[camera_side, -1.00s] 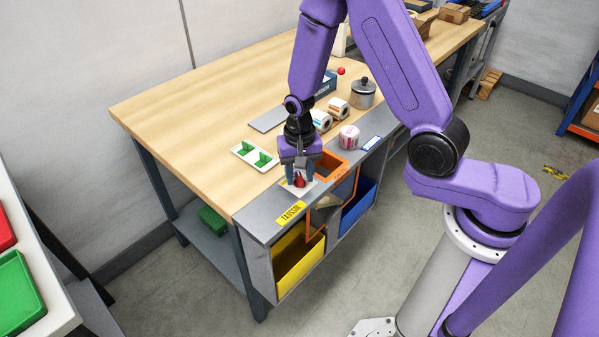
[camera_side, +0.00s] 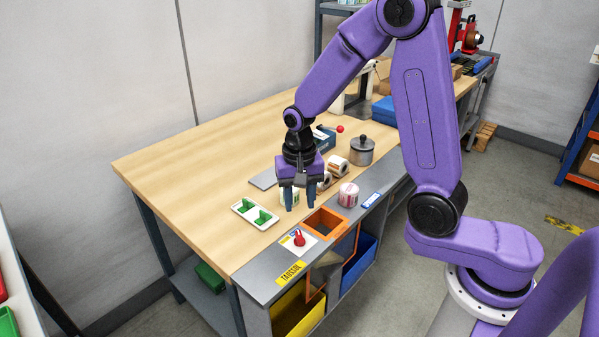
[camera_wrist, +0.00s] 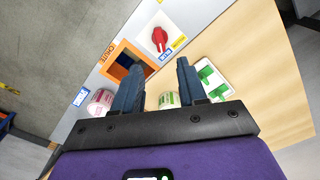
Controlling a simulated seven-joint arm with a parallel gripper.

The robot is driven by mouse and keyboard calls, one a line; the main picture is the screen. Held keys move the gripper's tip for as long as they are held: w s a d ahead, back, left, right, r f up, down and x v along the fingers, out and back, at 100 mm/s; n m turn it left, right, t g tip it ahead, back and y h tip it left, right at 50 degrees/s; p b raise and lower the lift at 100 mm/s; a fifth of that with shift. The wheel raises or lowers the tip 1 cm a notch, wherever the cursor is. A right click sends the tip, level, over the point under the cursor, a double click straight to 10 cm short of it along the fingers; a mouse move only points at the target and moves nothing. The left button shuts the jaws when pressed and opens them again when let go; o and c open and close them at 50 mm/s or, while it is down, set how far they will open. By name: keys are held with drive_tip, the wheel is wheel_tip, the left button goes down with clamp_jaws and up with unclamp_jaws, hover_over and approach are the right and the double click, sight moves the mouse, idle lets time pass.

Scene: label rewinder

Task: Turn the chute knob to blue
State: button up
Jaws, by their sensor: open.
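The red chute knob (camera_side: 299,238) stands on a white plate on the bench's grey front strip. In the wrist view the knob (camera_wrist: 158,38) shows from above, with a blue label (camera_wrist: 165,55) and a yellow label (camera_wrist: 179,41) beside it. Its narrow end seems to point toward the blue label; the exact angle is hard to tell. My gripper (camera_side: 300,204) is open and empty, above the bench and behind the knob, clear of it. Its two fingers (camera_wrist: 159,65) show apart in the wrist view.
An orange-framed chute opening (camera_side: 325,222) is right of the knob, with a yellow bin (camera_side: 298,312) and blue bin (camera_side: 358,262) below. Label rolls (camera_side: 348,195), a green-pocketed tray (camera_side: 254,213) and a lidded pot (camera_side: 361,151) stand nearby. Bare wood lies at left.

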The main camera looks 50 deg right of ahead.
wheel_tip(320, 180, up, 7)
idle(0.3)
drive_tip(key=s+d+r+n, duration=0.1)
drive_tip(key=s+n, duration=1.8)
drive_tip(key=s, duration=0.5)
drive_tip(key=shift+d+n, duration=0.25)
drive_tip(key=shift+n, duration=0.15)
